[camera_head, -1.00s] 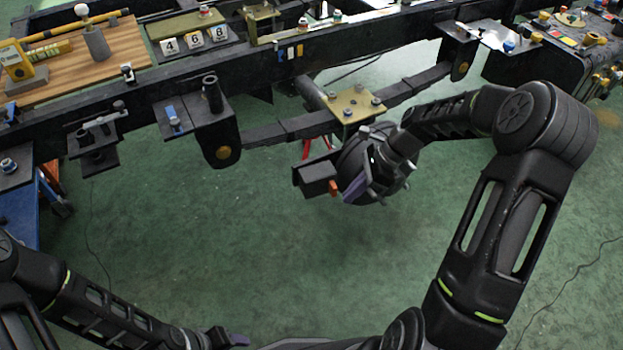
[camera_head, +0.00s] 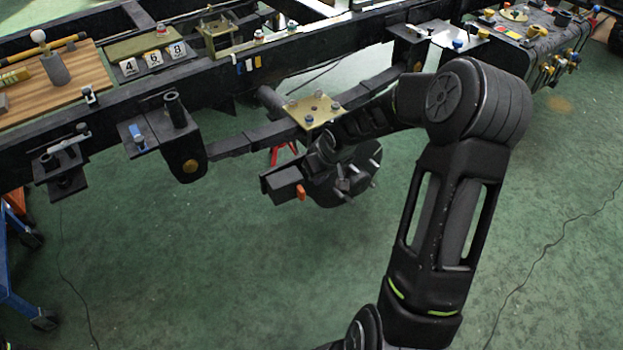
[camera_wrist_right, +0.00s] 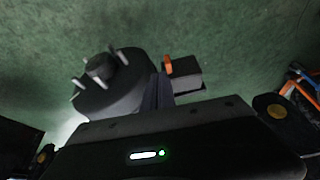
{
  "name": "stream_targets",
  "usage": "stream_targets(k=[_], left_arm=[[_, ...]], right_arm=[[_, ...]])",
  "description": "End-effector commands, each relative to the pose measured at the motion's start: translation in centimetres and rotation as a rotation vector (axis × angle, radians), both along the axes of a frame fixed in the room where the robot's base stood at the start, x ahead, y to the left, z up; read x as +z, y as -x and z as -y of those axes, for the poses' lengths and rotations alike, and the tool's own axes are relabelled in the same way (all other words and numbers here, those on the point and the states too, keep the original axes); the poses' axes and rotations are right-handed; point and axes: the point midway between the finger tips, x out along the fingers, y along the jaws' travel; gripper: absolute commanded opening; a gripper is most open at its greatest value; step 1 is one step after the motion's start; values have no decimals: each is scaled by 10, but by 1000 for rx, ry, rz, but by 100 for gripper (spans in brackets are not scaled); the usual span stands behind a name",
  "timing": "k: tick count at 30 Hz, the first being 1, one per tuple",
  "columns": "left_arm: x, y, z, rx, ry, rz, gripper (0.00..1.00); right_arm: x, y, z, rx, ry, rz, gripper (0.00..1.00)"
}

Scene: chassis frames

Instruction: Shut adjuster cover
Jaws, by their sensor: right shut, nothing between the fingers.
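The adjuster is a small dark box (camera_head: 281,184) with an orange tab (camera_head: 301,192), beside the round wheel hub (camera_head: 362,172) under the axle. The box also shows in the right wrist view (camera_wrist_right: 188,74), just right of the fingers, with its orange tab (camera_wrist_right: 168,65). I cannot make out which part is the cover or how it stands. My right gripper (camera_head: 326,184) is shut and empty, between the box and the hub; its dark fingers show in the right wrist view (camera_wrist_right: 158,92). Whether they touch the box is unclear. My left gripper is out of view.
The dark chassis rail (camera_head: 240,75) runs across behind, with the leaf spring (camera_head: 270,133) and a brass plate (camera_head: 315,111) above the hub. Studs (camera_wrist_right: 77,84) stick out of the hub. A blue stand (camera_head: 20,290) is at left. The green floor in front is clear.

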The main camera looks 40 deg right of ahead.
Motion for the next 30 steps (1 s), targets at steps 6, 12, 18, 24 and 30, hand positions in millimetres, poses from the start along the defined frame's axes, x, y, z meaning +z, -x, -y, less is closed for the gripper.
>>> stream_targets(k=[6, 12, 18, 24, 30], left_arm=[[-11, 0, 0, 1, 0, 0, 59], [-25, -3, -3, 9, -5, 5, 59], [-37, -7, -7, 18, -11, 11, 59], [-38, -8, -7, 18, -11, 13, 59], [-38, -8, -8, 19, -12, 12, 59]], right_arm=[[-26, -8, 0, 2, -2, -2, 0], [-63, -22, 2, 1, -2, -4, 0], [-96, -39, 5, -1, -1, 0, 0], [-91, -66, 10, -1, 0, 0, 0], [-90, -75, 11, -1, -1, -1, 0]])
